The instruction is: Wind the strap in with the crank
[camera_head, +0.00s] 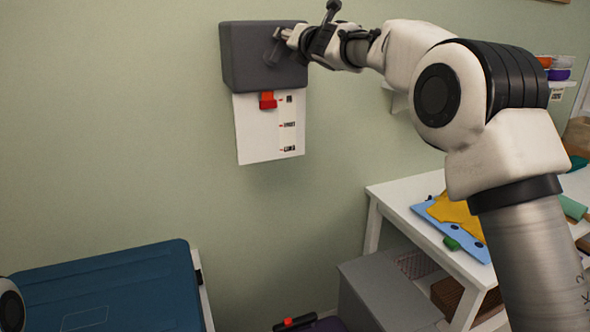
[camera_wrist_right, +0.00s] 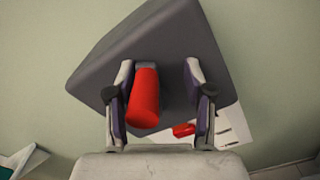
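The dark grey winder box (camera_head: 255,60) is fixed to the wall, and its underside and front fill the middle of the right wrist view (camera_wrist_right: 185,35). A white scale board (camera_head: 255,140) with small dark marks hangs below it. A red tab (camera_head: 267,100) sits near the board's top; it also shows in the right wrist view (camera_wrist_right: 184,130). My right gripper (camera_head: 283,42) is at the box's front right. In the right wrist view its fingers (camera_wrist_right: 158,95) stand apart around the red crank knob (camera_wrist_right: 145,98), closer to the left finger, with a gap on the right. My left gripper is out of view.
A blue-lidded container (camera_head: 110,290) stands at the lower left. A white table (camera_head: 400,195) with a blue board and yellow cloth (camera_head: 455,212) is at the right, with a grey box (camera_head: 385,290) beside it. The wall below the board is clear.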

